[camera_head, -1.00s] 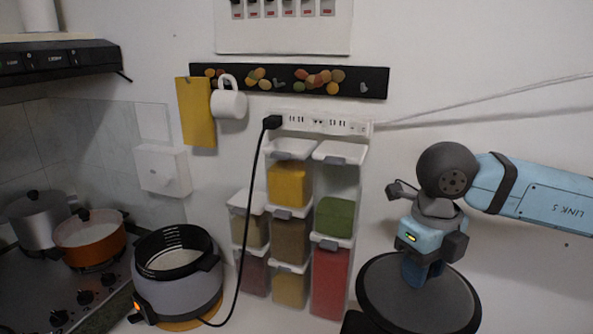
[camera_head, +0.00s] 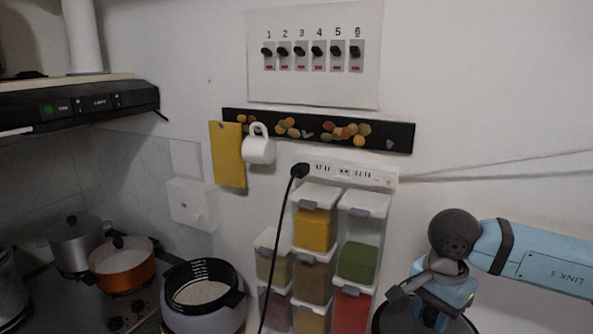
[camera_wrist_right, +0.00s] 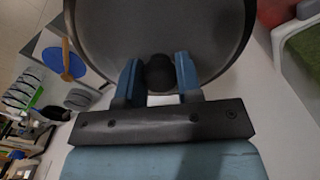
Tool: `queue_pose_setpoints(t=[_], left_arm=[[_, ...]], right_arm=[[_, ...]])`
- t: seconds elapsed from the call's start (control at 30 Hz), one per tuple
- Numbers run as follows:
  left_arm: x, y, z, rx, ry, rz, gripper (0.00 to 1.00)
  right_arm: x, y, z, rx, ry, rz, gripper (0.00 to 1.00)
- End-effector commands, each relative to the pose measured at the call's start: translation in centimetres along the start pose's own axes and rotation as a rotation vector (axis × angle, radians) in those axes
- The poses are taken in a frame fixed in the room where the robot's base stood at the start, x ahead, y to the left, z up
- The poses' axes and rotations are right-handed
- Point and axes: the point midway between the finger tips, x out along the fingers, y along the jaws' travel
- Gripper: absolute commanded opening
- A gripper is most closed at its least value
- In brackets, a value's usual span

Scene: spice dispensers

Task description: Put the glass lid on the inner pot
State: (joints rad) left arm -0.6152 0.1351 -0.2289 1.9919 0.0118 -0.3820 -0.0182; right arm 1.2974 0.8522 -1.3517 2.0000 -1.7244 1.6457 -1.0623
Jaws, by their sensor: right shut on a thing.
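The inner pot (camera_head: 205,275) is black inside with white marks on its wall and sits in a grey cooker at the lower left of the head view, with white contents. The round dark lid (camera_head: 398,312) is at the lower right, partly cut off by the frame edge. My right gripper (camera_head: 440,318) is over the lid. In the right wrist view, its two blue fingers (camera_wrist_right: 157,78) are shut on the lid's black knob (camera_wrist_right: 160,72), and the lid (camera_wrist_right: 230,35) spreads beyond them. The lid is well to the right of the pot. My left gripper is not in view.
Stacked spice dispensers (camera_head: 313,262) stand between the cooker and my right arm. A black cable (camera_head: 279,245) hangs from the power strip (camera_head: 345,174) beside the cooker. An orange pot (camera_head: 122,265) and a grey pot (camera_head: 76,243) stand on the stove at left.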

Motion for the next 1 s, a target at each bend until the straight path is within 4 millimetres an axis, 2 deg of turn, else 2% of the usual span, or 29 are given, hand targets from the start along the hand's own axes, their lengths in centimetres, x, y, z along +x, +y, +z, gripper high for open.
queue_pose_setpoints(t=[0.3, 0.5, 0.7, 1.0], left_arm=[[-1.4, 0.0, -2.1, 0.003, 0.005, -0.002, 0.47], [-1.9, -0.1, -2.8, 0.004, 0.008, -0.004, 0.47], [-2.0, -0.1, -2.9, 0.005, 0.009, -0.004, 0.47], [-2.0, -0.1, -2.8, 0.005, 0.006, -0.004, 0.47]], right_arm=[[0.5, -0.6, -0.9, -0.571, 0.002, 0.004, 0.0], [1.1, -0.8, -1.2, -0.835, 0.003, 0.007, 0.0], [1.4, -0.9, -1.4, -0.949, 0.004, 0.009, 0.0], [1.4, -0.9, -1.4, -0.96, 0.006, 0.008, 0.0]])
